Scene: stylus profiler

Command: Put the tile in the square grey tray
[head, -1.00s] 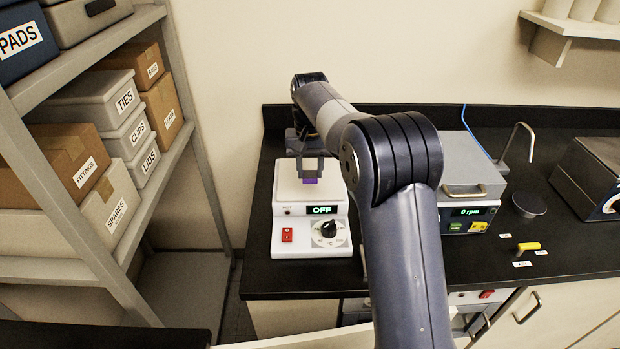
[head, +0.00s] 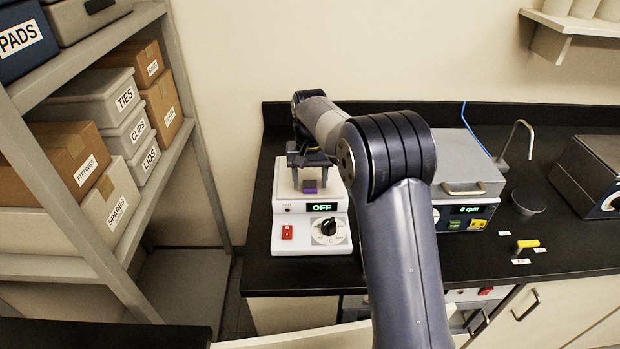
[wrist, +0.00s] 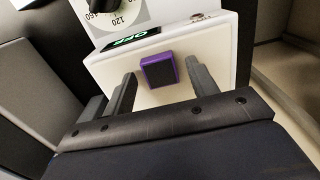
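The tile (head: 309,186) is a small purple-edged square with a dark face. It lies on the pale top of a white hot plate whose display reads OFF. It also shows in the wrist view (wrist: 160,70). My gripper (head: 310,170) is over the hot plate at the tile. In the wrist view my gripper (wrist: 160,78) is open, with one finger on each side of the tile and a small gap at both sides. I cannot make out the square grey tray in either view.
The white hot plate (head: 312,232) has a dial and a red switch. A grey-topped device (head: 463,165) stands right of it on the black bench. Shelves with labelled boxes (head: 120,90) are at the left. The bench has free room around the yellow-handled item (head: 528,244).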

